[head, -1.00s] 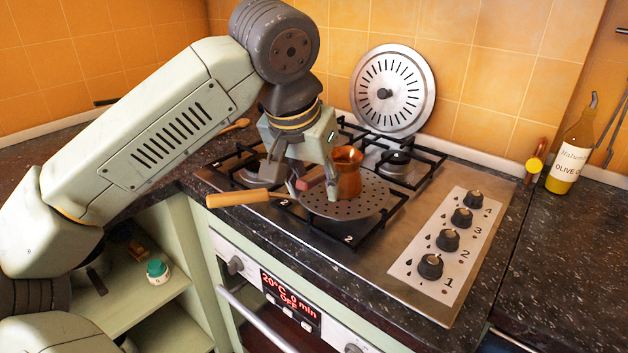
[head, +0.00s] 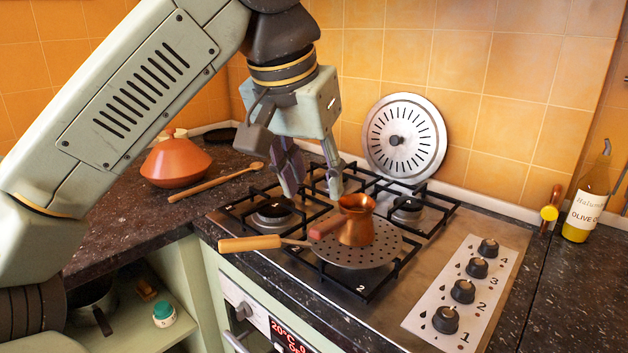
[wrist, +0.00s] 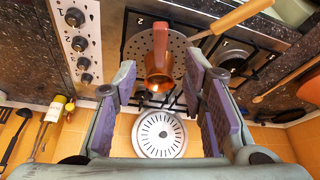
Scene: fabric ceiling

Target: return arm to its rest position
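My gripper (head: 312,190) is raised above the stove in the head view, its two purple-padded fingers apart with nothing between them. In the wrist view the open fingers (wrist: 165,105) frame the scene. A copper coffee pot (head: 357,226) with a reddish-brown handle stands upright on a perforated round plate (head: 385,247) with a wooden handle, on the front of the stove. The pot also shows in the wrist view (wrist: 158,82), beyond the fingers and apart from them.
A round slotted metal lid (head: 404,160) leans on the tiled wall. A terracotta pot (head: 175,163) and wooden spoon (head: 215,183) lie on the left counter. An olive oil bottle (head: 586,200) stands at the right. Stove knobs (head: 463,291) line the front right. The right counter's front is clear.

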